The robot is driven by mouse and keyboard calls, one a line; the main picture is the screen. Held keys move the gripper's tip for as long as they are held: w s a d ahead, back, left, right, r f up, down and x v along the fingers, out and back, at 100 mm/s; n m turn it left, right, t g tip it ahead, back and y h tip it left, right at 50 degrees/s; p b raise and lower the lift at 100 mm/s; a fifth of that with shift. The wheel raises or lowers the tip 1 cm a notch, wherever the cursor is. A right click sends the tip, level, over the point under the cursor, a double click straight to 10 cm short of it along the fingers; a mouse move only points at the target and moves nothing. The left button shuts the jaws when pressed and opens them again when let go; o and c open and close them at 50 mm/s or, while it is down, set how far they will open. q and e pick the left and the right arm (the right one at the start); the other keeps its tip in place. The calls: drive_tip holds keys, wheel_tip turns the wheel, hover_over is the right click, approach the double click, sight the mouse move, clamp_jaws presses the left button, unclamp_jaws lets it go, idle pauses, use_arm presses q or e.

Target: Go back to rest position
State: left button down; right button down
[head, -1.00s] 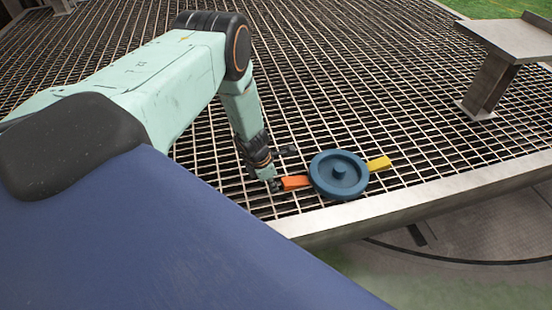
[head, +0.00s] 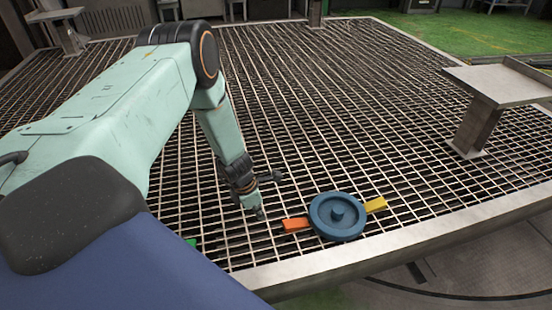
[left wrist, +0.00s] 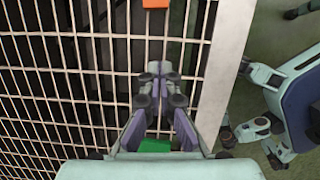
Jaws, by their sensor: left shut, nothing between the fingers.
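My left gripper (head: 257,205) hangs over the metal grating in the head view, left of the blue turntable disc and apart from it. In the left wrist view its fingers (left wrist: 160,72) are together with nothing between them. The blue disc (head: 338,216) has a raised hub and lies near the grating's front edge. An orange block (head: 296,225) sticks out on its left and a yellow block (head: 375,204) on its right. The orange block also shows at the top of the left wrist view (left wrist: 156,3). My right gripper is in neither view.
The grating (head: 330,120) is mostly bare, with a pale metal edge rail (head: 400,242) in front. A metal stand with a flat top (head: 503,85) is at the right. A green piece (left wrist: 155,145) shows behind my fingers in the left wrist view.

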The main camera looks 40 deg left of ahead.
use_arm(q)
drive_tip(key=s+d+f+m+g+y, duration=0.1)
drive_tip(key=s+d+m+y, duration=0.2)
drive_tip(key=s+m, duration=1)
drive_tip(key=s+d+r+m+p, duration=0.1)
drive_tip(key=s+d+r+m, duration=0.3)
drive_tip(key=s+d+m, duration=0.2)
drive_tip(key=s+d+r+m+g+h+p, duration=0.1)
drive_tip(key=s+d+r+m, duration=0.3)
drive_tip(key=s+m, duration=0.5)
drive_tip(key=shift+s+d+r+m+p, duration=0.2)
drive_tip(key=shift+d+m+p, duration=0.2)
drive_tip(key=shift+d+p, duration=0.45)
drive_tip(key=shift+d+f, duration=0.15)
drive_tip(key=shift+s, duration=0.15)
